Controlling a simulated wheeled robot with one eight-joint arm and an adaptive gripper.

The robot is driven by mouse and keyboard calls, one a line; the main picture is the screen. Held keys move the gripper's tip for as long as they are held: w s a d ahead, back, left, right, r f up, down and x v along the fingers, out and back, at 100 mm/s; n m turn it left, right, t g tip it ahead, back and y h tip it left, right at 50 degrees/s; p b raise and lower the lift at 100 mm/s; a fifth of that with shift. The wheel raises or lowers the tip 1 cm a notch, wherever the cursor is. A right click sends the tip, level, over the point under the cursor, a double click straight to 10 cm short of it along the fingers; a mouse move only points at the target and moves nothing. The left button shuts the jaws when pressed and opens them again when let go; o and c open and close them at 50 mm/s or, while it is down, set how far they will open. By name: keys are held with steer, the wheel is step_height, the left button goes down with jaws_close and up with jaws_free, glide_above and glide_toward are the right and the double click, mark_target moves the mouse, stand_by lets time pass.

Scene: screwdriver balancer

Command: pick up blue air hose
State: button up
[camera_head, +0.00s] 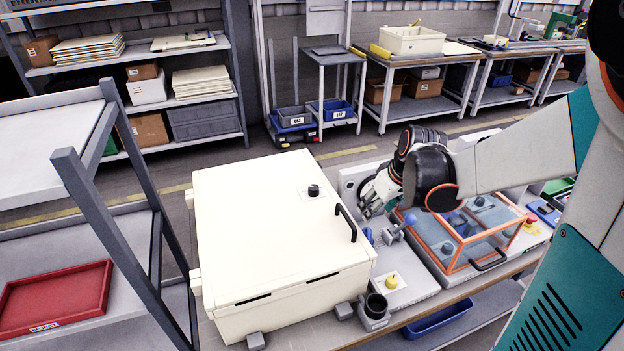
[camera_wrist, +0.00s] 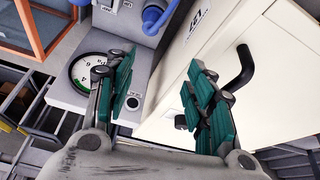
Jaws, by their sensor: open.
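A white cabinet (camera_head: 275,240) with a black handle (camera_head: 346,222) stands close beside my gripper. A round gauge (camera_wrist: 86,70) is by one finger in the wrist view.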

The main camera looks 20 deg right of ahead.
mark_target(368, 231)
steer(key=w+f+b, duration=0.1)
steer(key=f, duration=0.2)
steer(key=w+d+f+b, duration=0.1)
steer(key=f, duration=0.3)
steer(key=w+d+f+b, duration=0.1)
steer(key=f, duration=0.3)
steer(key=shift+w+d+f, duration=0.2)
steer(key=shift+w, duration=0.15)
steer(key=shift+a+b+x, duration=0.15)
steer(key=shift+b+x, duration=0.5)
steer(key=shift+x, duration=0.7)
steer(key=shift+a+b+x, duration=0.1)
steer(key=shift+b+x, duration=0.55)
steer(key=shift+x, duration=0.7)
steer(key=shift+s, duration=0.15)
jaws_close()
